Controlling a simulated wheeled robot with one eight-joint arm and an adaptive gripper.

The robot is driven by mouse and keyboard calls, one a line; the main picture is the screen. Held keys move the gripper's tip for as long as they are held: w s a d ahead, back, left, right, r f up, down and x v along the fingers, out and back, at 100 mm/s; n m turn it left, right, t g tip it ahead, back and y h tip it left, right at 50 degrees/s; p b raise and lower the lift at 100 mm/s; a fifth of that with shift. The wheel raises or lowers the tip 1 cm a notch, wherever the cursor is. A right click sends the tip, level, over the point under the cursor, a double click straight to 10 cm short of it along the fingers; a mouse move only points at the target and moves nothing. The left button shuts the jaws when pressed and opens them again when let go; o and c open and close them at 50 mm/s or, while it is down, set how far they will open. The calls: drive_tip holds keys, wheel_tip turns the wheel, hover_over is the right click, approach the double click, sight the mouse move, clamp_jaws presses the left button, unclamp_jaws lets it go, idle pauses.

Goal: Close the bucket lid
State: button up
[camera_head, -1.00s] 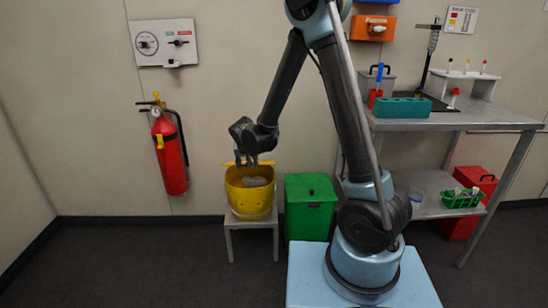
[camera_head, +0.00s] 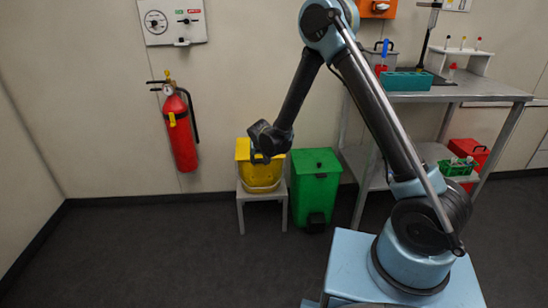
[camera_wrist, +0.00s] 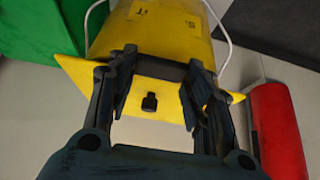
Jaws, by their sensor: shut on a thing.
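The yellow bucket (camera_head: 262,182) stands on a small grey stand, and its body with dark print shows at the top of the wrist view (camera_wrist: 155,30). The flat yellow lid (camera_head: 242,150) is at the bucket's top, and its contents are hidden from view. In the wrist view the lid (camera_wrist: 115,97) carries a black knob (camera_wrist: 150,103). My gripper (camera_head: 262,157) is at the lid. Its two dark fingers (camera_wrist: 160,90) stand apart with the lid between them, shut on it.
A green bin (camera_head: 316,182) stands close to the right of the bucket. A red fire extinguisher (camera_head: 178,130) hangs on the wall at left. A metal bench (camera_head: 480,92) with lab items is at right. The floor in front is clear.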

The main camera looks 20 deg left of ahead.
drive_tip(key=shift+s+a+f, duration=0.15)
drive_tip(key=shift+s, duration=0.15)
drive_tip(key=o, duration=1.5)
drive_tip(key=shift+w, duration=0.2)
drive_tip(key=v, duration=1.2)
drive_tip(key=shift+w, duration=0.1)
